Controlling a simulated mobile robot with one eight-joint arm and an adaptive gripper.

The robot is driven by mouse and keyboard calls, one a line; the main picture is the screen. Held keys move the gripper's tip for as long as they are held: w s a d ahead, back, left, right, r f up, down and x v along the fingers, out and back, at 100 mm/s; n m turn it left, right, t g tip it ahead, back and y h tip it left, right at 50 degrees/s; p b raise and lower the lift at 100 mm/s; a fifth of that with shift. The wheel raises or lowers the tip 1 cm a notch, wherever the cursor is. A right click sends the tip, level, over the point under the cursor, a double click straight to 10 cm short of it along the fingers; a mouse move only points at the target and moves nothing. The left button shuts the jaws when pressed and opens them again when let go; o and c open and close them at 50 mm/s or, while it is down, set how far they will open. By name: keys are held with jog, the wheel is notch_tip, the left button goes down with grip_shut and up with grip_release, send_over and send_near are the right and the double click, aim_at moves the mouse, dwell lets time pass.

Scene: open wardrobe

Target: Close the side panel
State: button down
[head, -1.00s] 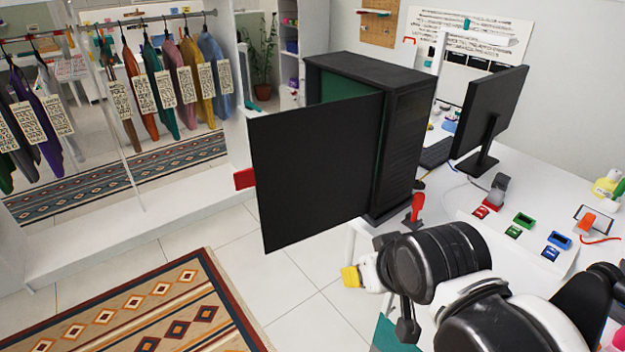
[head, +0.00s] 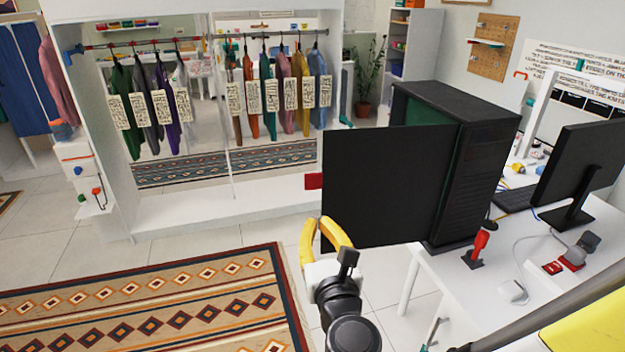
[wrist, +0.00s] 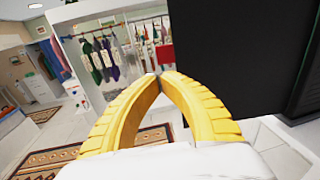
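The black side panel (head: 385,185) stands swung open from the black computer tower (head: 480,175) on the white desk. A green interior strip (head: 418,108) shows above the panel. A red tab (head: 314,181) sticks out from the panel's left edge. My gripper (head: 320,220) is at the panel's lower left corner, below the red tab. Its yellow fingers come together at the tips in the wrist view (wrist: 161,75), with nothing visible between them. The panel (wrist: 225,50) fills the right of that view, beside the fingers. Whether a finger touches it is unclear.
A wardrobe with hanging clothes (head: 275,90) stands behind and left. A patterned rug (head: 150,305) covers the floor at front left. The desk (head: 440,270) also holds a monitor (head: 583,165) and a red-handled tool (head: 480,245). Floor left of the panel is clear.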

aim_at(309, 185)
jog(key=w, duration=0.4)
jog(key=w+a+b, duration=0.1)
jog(key=w, duration=0.3)
jog(key=w+b, duration=0.1)
jog(key=w, duration=0.4)
jog(key=shift+a, duration=0.35)
jog(key=shift+w, duration=0.1)
